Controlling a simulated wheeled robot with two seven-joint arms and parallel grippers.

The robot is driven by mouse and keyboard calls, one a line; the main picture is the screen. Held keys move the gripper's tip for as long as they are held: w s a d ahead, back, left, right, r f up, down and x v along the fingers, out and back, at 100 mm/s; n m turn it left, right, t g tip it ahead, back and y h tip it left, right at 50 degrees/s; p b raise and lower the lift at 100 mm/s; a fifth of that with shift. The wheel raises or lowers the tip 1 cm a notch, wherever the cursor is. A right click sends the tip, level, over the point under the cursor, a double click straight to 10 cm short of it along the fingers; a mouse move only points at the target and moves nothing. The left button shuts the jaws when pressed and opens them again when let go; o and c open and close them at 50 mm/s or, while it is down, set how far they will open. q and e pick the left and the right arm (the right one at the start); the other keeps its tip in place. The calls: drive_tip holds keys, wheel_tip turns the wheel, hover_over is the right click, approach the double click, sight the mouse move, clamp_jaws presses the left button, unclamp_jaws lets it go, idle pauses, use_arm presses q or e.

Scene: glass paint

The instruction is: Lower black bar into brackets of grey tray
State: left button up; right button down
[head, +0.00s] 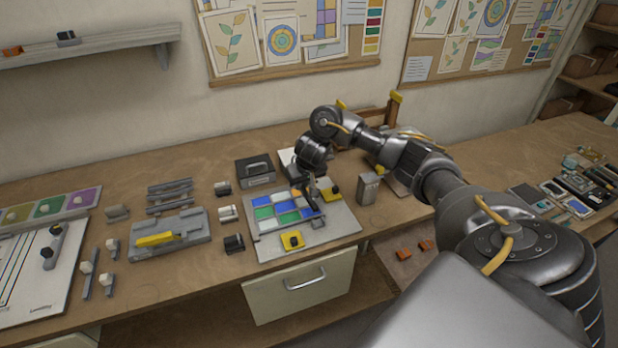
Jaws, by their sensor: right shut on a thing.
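The grey tray (342,230) lies on the workbench at the centre of the head view, with blue, green and white panes on it. A yellow block with a dark knob (292,241) sits at its front edge, and a second one (331,190) sits at its right rear. My right gripper (311,194) reaches down over the rear right of the tray. It is shut on a small dark piece that seems to be the black bar (314,203), mostly hidden by the fingers. I cannot tell whether the bar touches the brackets. My left gripper is out of view.
A grey box (368,188) stands close right of the tray. A black box (255,171) is behind it. Small dark and white blocks (233,243) and a grey fixture with a yellow piece (168,237) are to the left. A drawer (298,287) hangs below the front edge.

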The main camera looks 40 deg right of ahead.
drive_tip(key=shift+s+d+f+m, duration=0.2)
drive_tip(key=shift+d+f, duration=0.05)
drive_tip(key=shift+d, duration=0.25)
drive_tip(key=shift+s+d+f+m, duration=0.15)
drive_tip(key=shift+d+f+m, duration=0.1)
drive_tip(key=shift+d, duration=0.25)
drive_tip(key=shift+f, duration=0.1)
drive_tip(key=shift+f+b, duration=1.15)
drive_tip(key=shift+b, duration=0.5)
drive_tip(key=shift+s+a+r+p, duration=0.1)
drive_tip(key=shift+p, duration=0.65)
drive_tip(key=shift+f, duration=0.6)
drive_tip(key=shift+f+p, duration=0.25)
drive_tip(key=shift+p, duration=0.2)
drive_tip(key=shift+f, duration=0.25)
